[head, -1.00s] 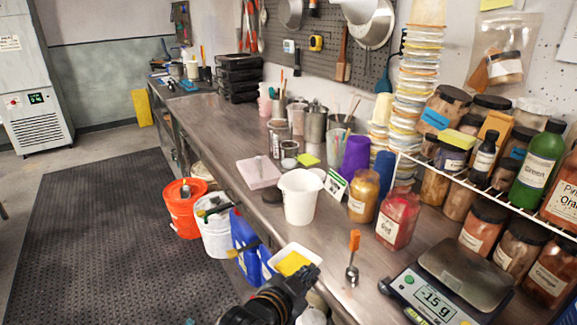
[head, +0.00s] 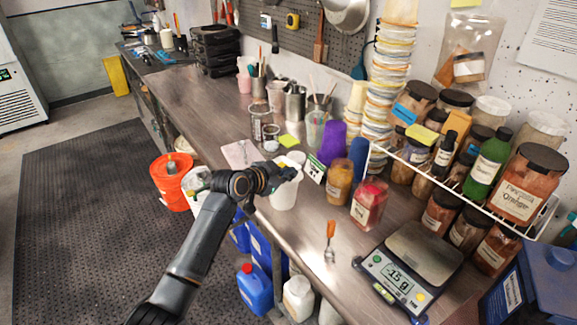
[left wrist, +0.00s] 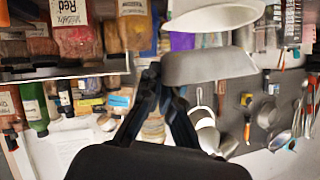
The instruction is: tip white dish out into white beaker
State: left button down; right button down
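The white beaker (head: 285,197) stands on the bench, partly hidden behind my left gripper (head: 287,172). In the left wrist view, which is upside down, my left gripper (left wrist: 160,82) is shut on the edge of the white dish (left wrist: 210,67). The dish shows from its grey-shaded outer side and looks tilted; its inside is hidden. The pale rim of the white beaker (left wrist: 215,18) shows close to it. In the head view the dish is mostly hidden by the gripper, at the beaker's mouth. I cannot tell whether they touch. My right gripper is not in view.
A scale (head: 408,262) reading about -15 g stands at the front right. An orange-handled tool (head: 330,240) lies left of it. Red (head: 369,203) and amber (head: 339,183) jars stand right of the beaker. A wire rack (head: 470,195) of jars is behind. Buckets stand below the bench.

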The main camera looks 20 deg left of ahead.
pick_arm(q)
jog(key=g+p, duration=0.1)
jog(key=p, duration=0.2)
jog(key=shift+w+r+n+g, duration=0.2)
jog(key=shift+r+n+g, duration=0.2)
jog(key=shift+w+a+r+g+p, duration=0.1)
jog(key=shift+w+r+g+p, duration=0.15)
jog(key=shift+p, duration=0.5)
jog(key=shift+f+n+g+p, duration=0.1)
jog(key=shift+n+g+p, duration=0.25)
jog(key=shift+g, duration=0.1)
jog(key=shift+r+p, duration=0.35)
jog(key=shift+p, duration=0.05)
jog(key=shift+w+r+g+p, duration=0.15)
jog(key=shift+g+p, duration=0.2)
jog(key=shift+g, duration=0.15)
jog(key=shift+w, duration=0.1)
